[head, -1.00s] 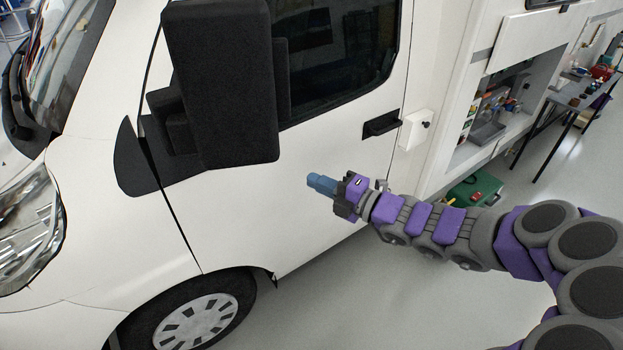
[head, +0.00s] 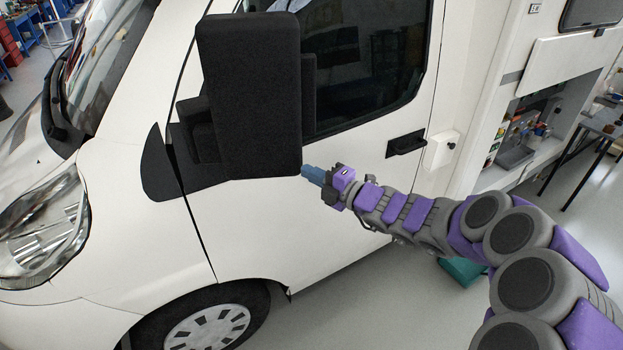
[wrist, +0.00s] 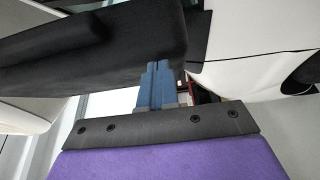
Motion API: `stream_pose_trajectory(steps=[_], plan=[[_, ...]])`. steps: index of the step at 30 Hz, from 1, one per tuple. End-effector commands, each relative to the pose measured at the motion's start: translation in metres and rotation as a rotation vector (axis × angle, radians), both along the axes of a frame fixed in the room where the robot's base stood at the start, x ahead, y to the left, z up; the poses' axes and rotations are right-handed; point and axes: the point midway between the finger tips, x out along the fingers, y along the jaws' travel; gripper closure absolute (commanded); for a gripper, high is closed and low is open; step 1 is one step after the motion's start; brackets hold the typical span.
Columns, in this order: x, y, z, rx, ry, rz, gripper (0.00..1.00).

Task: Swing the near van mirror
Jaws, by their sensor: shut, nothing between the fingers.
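The near van mirror (head: 249,95) is a large black block that stands out from the white van's door on a black mount (head: 195,130). My gripper (head: 306,171) has blue fingers and is shut and empty. Its tips are at the mirror's lower right corner in the head view. In the wrist view the closed fingers (wrist: 157,75) reach up to the dark mirror housing (wrist: 110,45), overlapping its lower edge. I cannot tell whether they touch it.
The white van door (head: 290,240) with a black handle (head: 406,144) lies behind my arm. The front wheel (head: 210,325) is below the mirror. An open service hatch (head: 525,135) and a table (head: 600,125) are at the right.

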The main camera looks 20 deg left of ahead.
Motion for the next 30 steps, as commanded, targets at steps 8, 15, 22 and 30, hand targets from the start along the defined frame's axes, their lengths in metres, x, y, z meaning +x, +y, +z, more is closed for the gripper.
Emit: stream_pose_trajectory(steps=[8,15,22,30], plan=[[0.001,0.004,-0.001,-0.002,0.000,0.000,1.00],[0.006,0.005,0.004,-0.002,-0.002,0.008,1.00],[0.019,0.007,0.007,-0.001,-0.003,0.038,1.00],[0.028,0.008,0.006,-0.002,-0.003,0.082,1.00]])
